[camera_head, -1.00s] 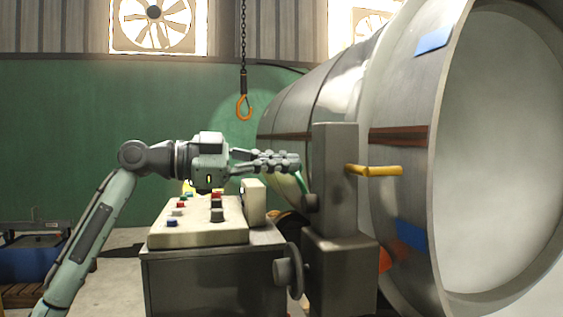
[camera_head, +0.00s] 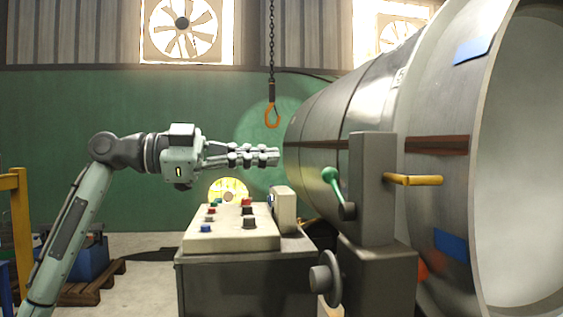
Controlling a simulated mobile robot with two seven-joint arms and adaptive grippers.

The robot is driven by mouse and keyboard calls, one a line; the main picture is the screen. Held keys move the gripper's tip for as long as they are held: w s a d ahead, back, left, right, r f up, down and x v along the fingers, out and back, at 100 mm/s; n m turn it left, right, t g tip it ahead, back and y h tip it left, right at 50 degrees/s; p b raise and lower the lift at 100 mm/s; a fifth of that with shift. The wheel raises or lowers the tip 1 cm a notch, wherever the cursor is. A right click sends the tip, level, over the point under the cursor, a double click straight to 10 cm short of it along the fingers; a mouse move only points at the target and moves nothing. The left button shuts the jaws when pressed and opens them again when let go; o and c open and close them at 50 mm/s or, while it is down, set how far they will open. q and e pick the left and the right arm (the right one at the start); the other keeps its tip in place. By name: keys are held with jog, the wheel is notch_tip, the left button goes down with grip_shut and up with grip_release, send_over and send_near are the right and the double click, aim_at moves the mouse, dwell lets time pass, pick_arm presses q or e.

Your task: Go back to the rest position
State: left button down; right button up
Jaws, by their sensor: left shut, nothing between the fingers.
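My left gripper (camera_head: 276,156) is in the head view, left of centre, on an arm that comes in from the left. Its fingers are shut with nothing between them and point right. It is in the air above the control panel (camera_head: 232,240), apart from the green-knobbed lever (camera_head: 332,181) and the large metal cylinder (camera_head: 318,140). My right gripper is not in view.
The panel carries several coloured buttons. A grey post with a yellow handle (camera_head: 413,180) and a handwheel (camera_head: 325,279) stand at right. An orange hook (camera_head: 272,116) hangs on a chain. A blue box (camera_head: 90,259) sits on a pallet at left.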

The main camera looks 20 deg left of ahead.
pick_arm(q)
jog(key=shift+a, duration=0.1)
dwell(0.4)
